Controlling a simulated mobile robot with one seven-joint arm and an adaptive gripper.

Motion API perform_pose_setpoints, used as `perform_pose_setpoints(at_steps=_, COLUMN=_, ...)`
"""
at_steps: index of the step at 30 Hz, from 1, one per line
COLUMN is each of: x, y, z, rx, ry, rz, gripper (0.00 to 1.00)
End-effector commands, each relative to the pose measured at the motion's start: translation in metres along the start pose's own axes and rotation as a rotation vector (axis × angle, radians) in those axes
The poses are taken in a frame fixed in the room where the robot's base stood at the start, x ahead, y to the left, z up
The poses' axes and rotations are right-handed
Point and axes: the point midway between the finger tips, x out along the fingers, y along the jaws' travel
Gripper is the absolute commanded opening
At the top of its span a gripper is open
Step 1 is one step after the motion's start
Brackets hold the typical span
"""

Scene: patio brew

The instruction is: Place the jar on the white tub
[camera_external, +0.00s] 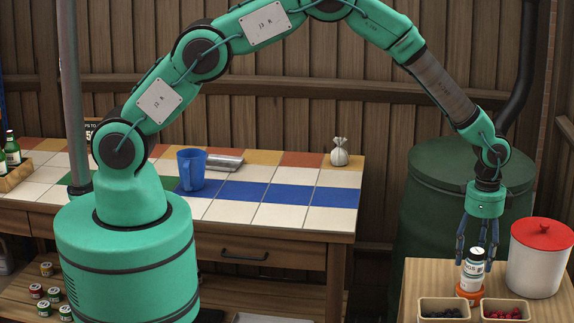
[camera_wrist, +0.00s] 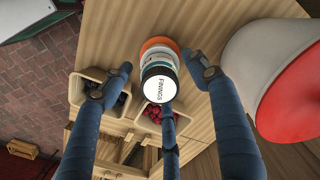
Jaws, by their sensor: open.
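The jar (camera_external: 472,272) is small and white with a dark band and a pale lid top lettered FININGS. It stands on an orange ring or base (camera_external: 468,294) on the wooden table at the right. In the wrist view the jar (camera_wrist: 158,88) lies between the fingers. My gripper (camera_external: 477,256) points down over the jar, with its blue fingers spread around it; gaps show in the wrist view (camera_wrist: 160,75). The white tub (camera_external: 537,272) with a red lid (camera_external: 543,233) stands right of the jar; the tub also shows in the wrist view (camera_wrist: 250,55).
Two small bins, one with dark fruit (camera_external: 443,310) and one with red fruit (camera_external: 505,311), sit in front of the jar. A green barrel (camera_external: 425,220) stands behind.

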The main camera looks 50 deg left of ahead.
Motion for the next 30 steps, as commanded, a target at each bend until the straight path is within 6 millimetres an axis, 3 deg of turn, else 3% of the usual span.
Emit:
perform_pose_setpoints(at_steps=11, x=-0.018, y=0.000, z=-0.001, rx=0.000, ry=0.001, rz=-0.001, gripper=0.60)
perform_pose_setpoints(at_steps=30, x=-0.111, y=0.000, z=0.000, rx=0.000, ry=0.001, rz=0.000, gripper=0.60)
